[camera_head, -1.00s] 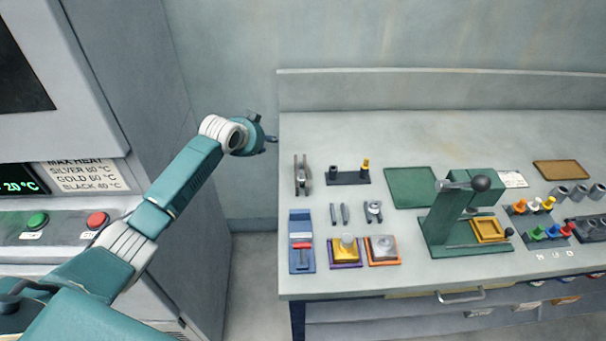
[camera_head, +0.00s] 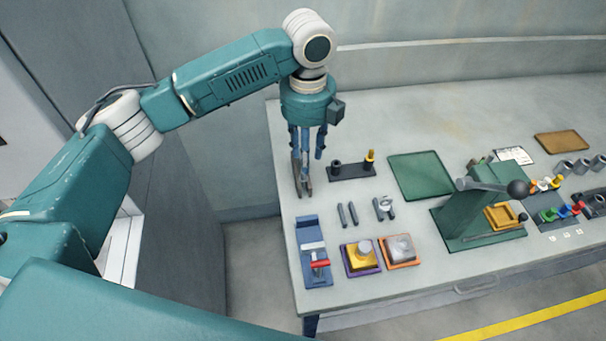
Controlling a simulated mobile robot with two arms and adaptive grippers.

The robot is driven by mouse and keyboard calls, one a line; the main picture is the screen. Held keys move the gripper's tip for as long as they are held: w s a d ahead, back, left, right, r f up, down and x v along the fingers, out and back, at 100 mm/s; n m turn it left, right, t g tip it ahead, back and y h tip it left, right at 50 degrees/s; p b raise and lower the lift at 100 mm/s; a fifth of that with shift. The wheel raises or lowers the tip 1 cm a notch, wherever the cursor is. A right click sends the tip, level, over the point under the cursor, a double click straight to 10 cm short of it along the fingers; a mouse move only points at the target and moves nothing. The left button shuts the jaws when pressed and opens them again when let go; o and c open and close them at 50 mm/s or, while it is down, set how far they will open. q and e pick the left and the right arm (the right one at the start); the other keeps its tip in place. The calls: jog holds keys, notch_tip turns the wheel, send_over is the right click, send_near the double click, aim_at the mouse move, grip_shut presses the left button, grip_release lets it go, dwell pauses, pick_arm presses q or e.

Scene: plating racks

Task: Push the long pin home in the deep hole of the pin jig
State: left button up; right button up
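The pin jig appears to be the dark block (camera_head: 352,173) near the table's left end. A dark collar (camera_head: 336,166) stands at its left end. A yellow-topped pin (camera_head: 370,160) stands upright at its right end, its top well above the block; how deep it sits is hidden. My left gripper (camera_head: 308,157) points down, left of the block and apart from the pin. Its fingers are spread, over or just behind a dark two-pronged tool (camera_head: 302,181); whether they touch it is unclear. My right gripper is out of view.
A blue fixture with a red handle (camera_head: 316,258) is at the front left. The table's back is clear.

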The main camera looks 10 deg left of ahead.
aim_at(303, 180)
pick_arm(q)
jog(key=shift+f, duration=0.35)
jog(key=shift+w+a+f, duration=0.1)
jog(key=shift+a+f, duration=0.1)
jog(key=shift+f, duration=0.1)
jog(key=f, duration=0.1)
jog(key=f+p, duration=0.1)
jog(key=f, duration=0.1)
jog(key=f+p, duration=0.1)
jog(key=shift+a+f, duration=0.25)
jog(key=shift+f, duration=0.2)
jog(key=shift+w, duration=0.1)
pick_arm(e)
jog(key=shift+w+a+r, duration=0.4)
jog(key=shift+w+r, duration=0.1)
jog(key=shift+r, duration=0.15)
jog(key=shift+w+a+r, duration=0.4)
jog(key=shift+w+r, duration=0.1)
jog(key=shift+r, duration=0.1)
pick_arm(q)
grip_shut()
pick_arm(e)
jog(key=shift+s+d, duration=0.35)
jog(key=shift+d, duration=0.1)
